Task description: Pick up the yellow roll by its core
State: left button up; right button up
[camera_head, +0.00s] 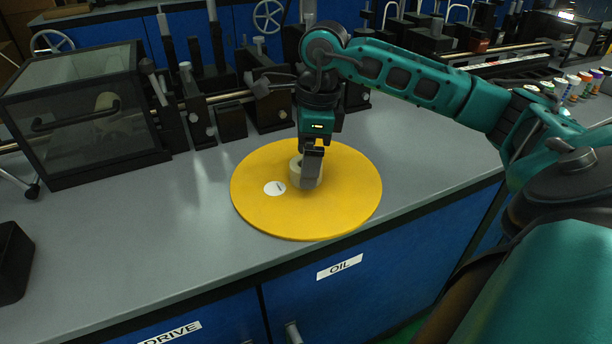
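The yellow roll (265,213) is a wide flat disc lying on the grey bench top near its front edge. Its pale core (296,173) stands up as a short ring at the middle. A round white label with a dark mark lies on the disc left of the core. My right gripper (312,168) points straight down at the core, with a finger in front of the core's right part. The finger hides part of the core, and I cannot tell whether the fingers grip its wall. My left gripper is not in view.
A dark case with clear panels (85,115) stands at the left. Black machine rails and posts (200,100) run behind the roll. Small colourful spools (572,85) stand at the far right. Blue cabinets labelled OIL (340,267) and DRIVE are below.

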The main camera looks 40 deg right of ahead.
jog(key=shift+w+a+f, duration=0.1)
jog(key=shift+f, duration=0.75)
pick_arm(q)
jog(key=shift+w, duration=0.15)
pick_arm(e)
jog(key=c, duration=0.6)
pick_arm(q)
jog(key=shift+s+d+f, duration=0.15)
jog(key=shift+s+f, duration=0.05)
pick_arm(e)
jog(key=c, duration=0.9)
jog(key=shift+r, duration=0.1)
pick_arm(q)
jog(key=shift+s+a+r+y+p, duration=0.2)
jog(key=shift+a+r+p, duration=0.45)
jog(key=shift+p, duration=0.8)
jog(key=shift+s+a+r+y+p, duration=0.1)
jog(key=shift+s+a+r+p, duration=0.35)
jog(key=shift+p, duration=1)
pick_arm(e)
jog(key=shift+r, duration=10)
